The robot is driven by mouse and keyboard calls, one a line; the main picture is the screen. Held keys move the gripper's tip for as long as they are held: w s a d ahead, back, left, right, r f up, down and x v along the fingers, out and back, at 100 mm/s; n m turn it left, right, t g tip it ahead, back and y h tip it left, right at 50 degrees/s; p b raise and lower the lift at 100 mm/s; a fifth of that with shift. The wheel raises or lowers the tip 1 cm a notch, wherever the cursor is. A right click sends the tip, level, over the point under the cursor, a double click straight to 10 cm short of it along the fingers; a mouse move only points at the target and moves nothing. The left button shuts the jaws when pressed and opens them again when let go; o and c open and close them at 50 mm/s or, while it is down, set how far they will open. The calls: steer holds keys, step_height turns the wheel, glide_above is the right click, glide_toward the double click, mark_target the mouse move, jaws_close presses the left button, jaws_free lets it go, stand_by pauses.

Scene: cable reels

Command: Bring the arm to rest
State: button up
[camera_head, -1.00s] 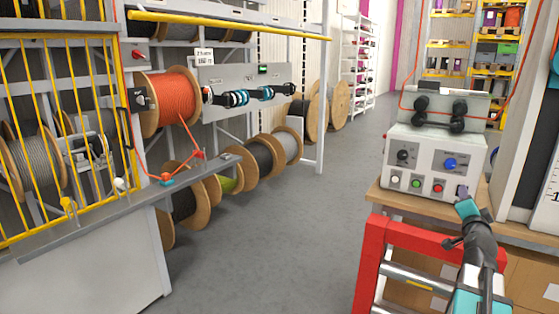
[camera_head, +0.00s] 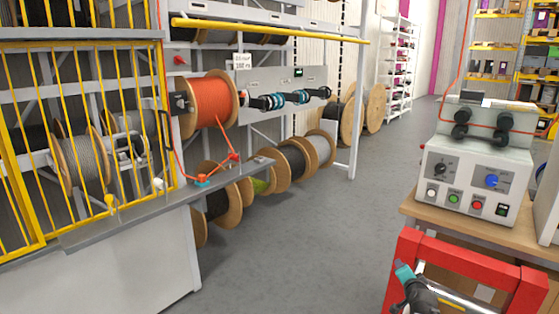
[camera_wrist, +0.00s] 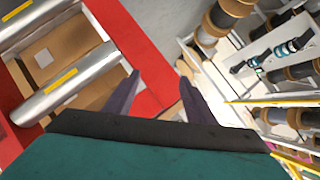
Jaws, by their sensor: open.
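My gripper (camera_wrist: 158,92) shows in the wrist view with its two dark fingers spread apart and nothing between them. Beyond the fingers are a red frame (camera_wrist: 137,52) and grey floor. In the head view my arm reaches in at the bottom right, in front of the red frame (camera_head: 470,262) with its metal rollers. The gripper's fingertips cannot be made out clearly there.
A control box (camera_head: 475,170) with buttons and knobs stands on a wooden bench (camera_head: 425,213) at the right. An orange cable reel (camera_head: 207,107) hangs on the rack at the left, behind a grey counter (camera_head: 120,222). The grey floor (camera_head: 310,235) between is clear.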

steer(key=s+a+f+n+g+y+p, duration=0.1)
steer(key=s+a+f+n+g+y, duration=0.15)
steer(key=a+f, duration=0.6)
steer(key=s+a+f+n+g+y+p, duration=0.1)
steer(key=s+a+f+g, duration=0.15)
steer(key=a+f, duration=0.6)
steer(key=s+a+f+n+g+y+p, duration=0.1)
steer(key=s+a+f+n+g, duration=0.2)
steer(key=s+a+f, duration=0.8)
steer(key=s+a+f+n+g+p, duration=0.1)
steer(key=s+f+n+g, duration=0.2)
steer(key=s, duration=0.7)
steer(key=s+a+f+n+g, duration=0.1)
steer(key=s+f+g, duration=0.3)
steer(key=s, duration=0.5)
steer(key=s+d+n+g+h, duration=0.1)
steer(key=s+d+n+g, duration=0.1)
steer(key=s, duration=0.9)
steer(key=shift+s+d+g, duration=0.2)
steer(key=shift+s+g, duration=0.15)
steer(key=shift+g, duration=0.25)
